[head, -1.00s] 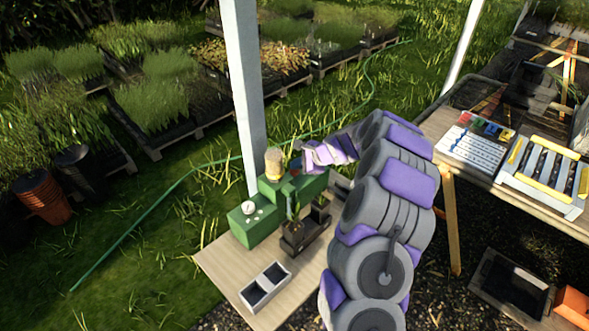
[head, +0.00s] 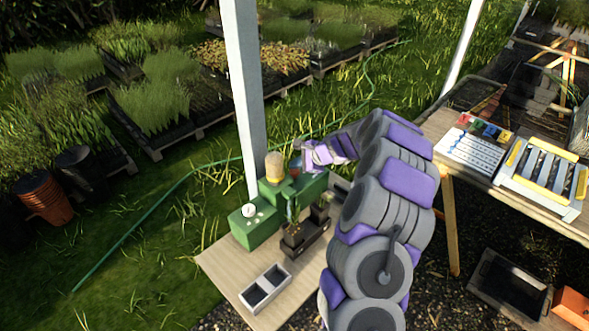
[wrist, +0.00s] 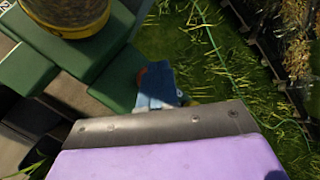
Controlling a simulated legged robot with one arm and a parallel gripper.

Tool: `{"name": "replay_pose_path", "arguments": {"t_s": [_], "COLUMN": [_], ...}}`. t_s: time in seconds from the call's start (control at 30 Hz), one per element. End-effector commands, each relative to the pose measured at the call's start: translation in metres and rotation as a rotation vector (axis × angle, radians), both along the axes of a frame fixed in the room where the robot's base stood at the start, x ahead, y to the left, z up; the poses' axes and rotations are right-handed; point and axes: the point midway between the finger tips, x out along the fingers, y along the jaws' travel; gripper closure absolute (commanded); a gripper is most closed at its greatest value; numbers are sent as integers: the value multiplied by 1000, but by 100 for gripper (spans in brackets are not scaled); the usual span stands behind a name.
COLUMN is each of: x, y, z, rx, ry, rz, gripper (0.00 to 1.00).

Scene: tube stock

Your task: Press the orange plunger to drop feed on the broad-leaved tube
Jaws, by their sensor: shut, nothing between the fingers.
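The green feeder (head: 262,225) stands on the low wooden board with a jar of yellowish feed (head: 274,167) on top; the jar also shows at the top of the wrist view (wrist: 68,12). The orange plunger (head: 296,172) shows as a small patch right of the jar. My gripper (head: 300,162) is shut and empty, right at the plunger; contact cannot be told. A dark rack (head: 306,243) holds small planted tubes (head: 291,212) in front of the feeder; leaf shapes are too small to tell.
A two-celled grey tray (head: 265,287) lies on the board (head: 225,265). A white post (head: 244,90) rises behind the feeder. A bench (head: 475,180) with a white rack stands at right. A green hose (head: 150,215) crosses the grass.

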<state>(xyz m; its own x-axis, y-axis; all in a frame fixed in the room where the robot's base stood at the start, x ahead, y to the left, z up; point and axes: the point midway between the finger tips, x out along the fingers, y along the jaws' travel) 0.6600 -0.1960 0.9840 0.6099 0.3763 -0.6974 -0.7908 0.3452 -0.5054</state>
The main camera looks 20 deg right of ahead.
Motion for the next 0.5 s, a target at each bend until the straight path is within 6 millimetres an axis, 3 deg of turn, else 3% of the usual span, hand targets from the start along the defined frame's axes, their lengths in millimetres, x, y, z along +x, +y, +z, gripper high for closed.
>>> {"name": "replay_pose_path", "arguments": {"t_s": [0.5], "x": [0], "y": [0], "z": [9], "rx": [0], "ry": [-1], "rz": [-1], "gripper": [100]}}
